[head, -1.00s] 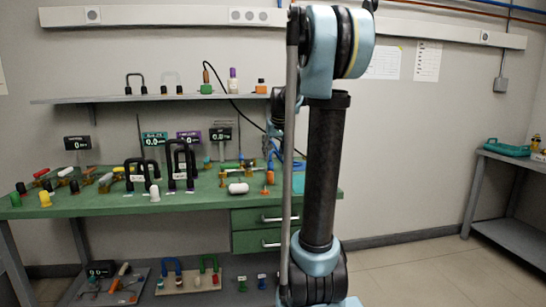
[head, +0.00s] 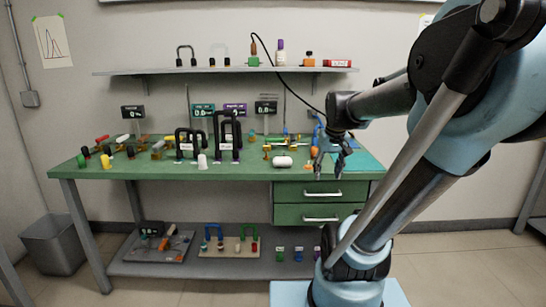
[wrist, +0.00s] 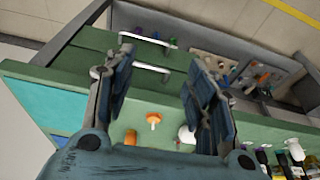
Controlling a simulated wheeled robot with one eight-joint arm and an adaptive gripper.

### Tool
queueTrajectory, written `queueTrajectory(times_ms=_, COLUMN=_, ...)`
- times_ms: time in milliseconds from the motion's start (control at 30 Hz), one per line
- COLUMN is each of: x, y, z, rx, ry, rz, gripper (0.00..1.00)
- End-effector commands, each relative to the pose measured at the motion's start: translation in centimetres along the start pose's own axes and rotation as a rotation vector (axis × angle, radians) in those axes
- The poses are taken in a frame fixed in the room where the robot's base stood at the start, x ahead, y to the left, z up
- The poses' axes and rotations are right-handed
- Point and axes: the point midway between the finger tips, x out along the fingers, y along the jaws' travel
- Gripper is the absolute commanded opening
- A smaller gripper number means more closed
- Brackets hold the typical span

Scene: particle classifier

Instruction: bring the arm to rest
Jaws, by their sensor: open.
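My gripper (head: 330,168) hangs at the right end of the green bench (head: 240,172) in the head view, in front of the bench top and above the drawers. In the wrist view my gripper (wrist: 160,78) has its two fingers spread apart with nothing between them. A white cylinder (wrist: 186,134) and an orange piece (wrist: 153,118) on the bench show beyond the fingers there. My arm fills the right side of the head view.
Two green drawers with handles (head: 322,194) are below the gripper. Black arches (head: 228,135), a white cylinder (head: 283,161) and other small parts crowd the bench top. A wall shelf (head: 225,71) is above. A grey bin (head: 54,245) stands at the left; floor before the bench is clear.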

Motion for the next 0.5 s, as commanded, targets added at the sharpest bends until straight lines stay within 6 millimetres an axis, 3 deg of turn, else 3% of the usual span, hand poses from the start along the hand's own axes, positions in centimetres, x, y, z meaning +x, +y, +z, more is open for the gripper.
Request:
queueTrajectory(times_ms=33, x=0.6, y=-0.1, z=2.0, rx=0.002, ry=-0.008, rz=0.002, gripper=0.5)
queueTrajectory(times_ms=300, x=4.1, y=-0.4, z=10.9, rx=0.017, ry=-0.045, rz=0.013, gripper=0.5)
queueTrajectory(times_ms=500, x=6.5, y=-0.5, z=15.5, rx=0.026, ry=-0.066, rz=0.021, gripper=0.5)
